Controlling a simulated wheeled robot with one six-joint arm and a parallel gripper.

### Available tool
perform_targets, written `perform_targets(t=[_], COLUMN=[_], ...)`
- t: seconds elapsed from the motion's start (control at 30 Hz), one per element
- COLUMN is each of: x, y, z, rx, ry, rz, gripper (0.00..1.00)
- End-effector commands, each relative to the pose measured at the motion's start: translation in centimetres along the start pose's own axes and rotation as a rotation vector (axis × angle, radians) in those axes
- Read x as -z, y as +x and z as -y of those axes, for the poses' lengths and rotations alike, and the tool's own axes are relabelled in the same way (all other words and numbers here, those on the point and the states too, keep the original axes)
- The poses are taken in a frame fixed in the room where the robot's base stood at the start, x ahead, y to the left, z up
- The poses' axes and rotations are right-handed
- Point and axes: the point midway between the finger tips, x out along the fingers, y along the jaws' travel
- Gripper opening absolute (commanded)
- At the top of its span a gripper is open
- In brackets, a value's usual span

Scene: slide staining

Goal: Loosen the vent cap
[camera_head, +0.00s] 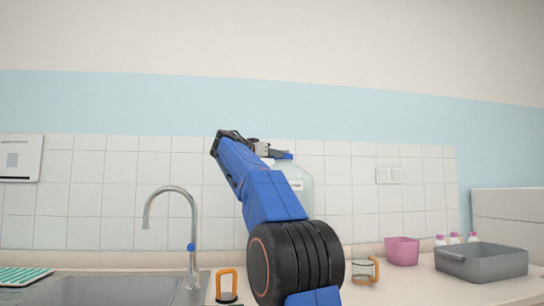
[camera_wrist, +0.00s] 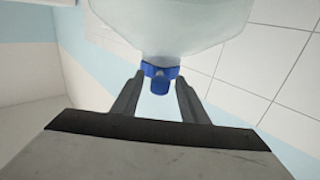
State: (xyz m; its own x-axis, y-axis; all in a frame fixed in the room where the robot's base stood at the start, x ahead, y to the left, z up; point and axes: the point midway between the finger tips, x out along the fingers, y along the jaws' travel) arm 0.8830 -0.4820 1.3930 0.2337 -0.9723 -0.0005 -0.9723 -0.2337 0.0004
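A large translucent bottle (camera_head: 300,185) stands behind my arm in the head view, partly hidden by it. The bottle also fills the top of the wrist view (camera_wrist: 175,25). Its blue vent cap (camera_wrist: 160,72) sits at the bottle's narrow end, between my fingertips in the wrist view. In the head view the blue cap (camera_head: 284,155) shows at the bottle's top, close to my gripper (camera_head: 268,150). My gripper (camera_wrist: 160,80) is open, with a finger on either side of the cap and visible gaps between.
A tap (camera_head: 190,235) stands over a sink at the left. An orange-handled item (camera_head: 227,285) and a glass jug (camera_head: 364,270) are on the counter. A pink container (camera_head: 402,251), a grey tub (camera_head: 482,262) and several pink-capped bottles (camera_head: 455,239) stand at the right.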

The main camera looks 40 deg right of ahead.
Motion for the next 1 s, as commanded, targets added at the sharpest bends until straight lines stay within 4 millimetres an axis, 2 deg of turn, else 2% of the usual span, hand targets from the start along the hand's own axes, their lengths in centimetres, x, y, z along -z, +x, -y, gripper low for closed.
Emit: perform_targets(t=[0.07, 0.2, 0.23, 0.63, 1.0], x=[0.0, 0.0, 0.0, 0.1, 0.1], y=[0.0, 0.0, 0.0, -0.1, 0.2], z=[0.0, 0.0, 0.0, -0.6, -2.3], rx=[0.000, 0.000, 0.000, 0.040, 0.240], ry=[0.000, 0.000, 0.000, 0.001, 0.002], rz=[0.000, 0.000, 0.000, -0.001, -0.001], gripper=[0.37, 0.04, 0.00, 0.00, 0.00])
